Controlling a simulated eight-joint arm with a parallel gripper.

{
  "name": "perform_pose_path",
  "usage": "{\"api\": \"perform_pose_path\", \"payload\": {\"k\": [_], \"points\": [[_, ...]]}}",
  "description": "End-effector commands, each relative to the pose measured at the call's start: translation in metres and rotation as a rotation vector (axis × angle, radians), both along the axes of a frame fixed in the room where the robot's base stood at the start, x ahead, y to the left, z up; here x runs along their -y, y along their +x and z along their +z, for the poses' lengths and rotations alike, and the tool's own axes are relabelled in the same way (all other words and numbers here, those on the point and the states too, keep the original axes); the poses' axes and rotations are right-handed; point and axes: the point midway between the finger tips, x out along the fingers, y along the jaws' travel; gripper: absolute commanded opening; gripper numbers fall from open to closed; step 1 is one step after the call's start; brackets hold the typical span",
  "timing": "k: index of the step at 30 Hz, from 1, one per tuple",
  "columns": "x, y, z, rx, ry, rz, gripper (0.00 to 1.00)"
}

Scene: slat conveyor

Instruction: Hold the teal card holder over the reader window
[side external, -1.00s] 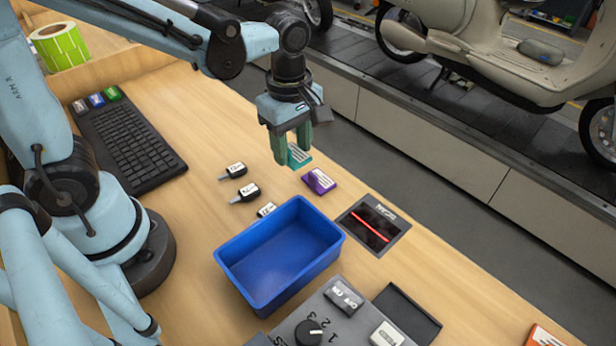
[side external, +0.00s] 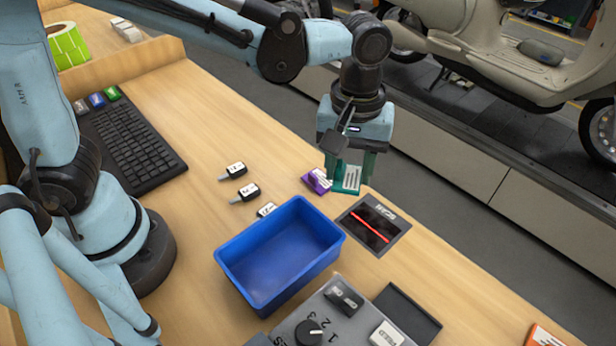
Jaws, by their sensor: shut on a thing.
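My gripper (side external: 349,176) is shut on the teal card holder (side external: 347,179) and holds it with its white-striped face showing. The card holder is above the bench's far edge, a little behind the reader window in the picture, not over its middle. The reader window (side external: 366,228) is a dark square in a grey plate with a glowing red line, set in the bench top.
A blue bin (side external: 262,290) stands left of the reader. Several black key fobs (side external: 248,191) lie behind it. A keyboard (side external: 132,146) is at the left. A grey control panel (side external: 330,320) with a knob is in front. Beyond the bench, a scooter (side external: 500,60) stands on the conveyor.

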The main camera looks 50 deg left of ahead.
Motion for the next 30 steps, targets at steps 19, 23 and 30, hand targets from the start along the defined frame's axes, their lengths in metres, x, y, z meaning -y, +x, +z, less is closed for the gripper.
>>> {"api": "perform_pose_path", "payload": {"k": [19, 23, 30], "points": [[0.048, 0.021, -0.026, 0.000, 0.000, -0.623, 0.17], [0.048, 0.021, -0.038, 0.000, 0.000, -0.621, 0.17], [0.048, 0.021, -0.062, 0.001, -0.001, -0.619, 0.17]]}}
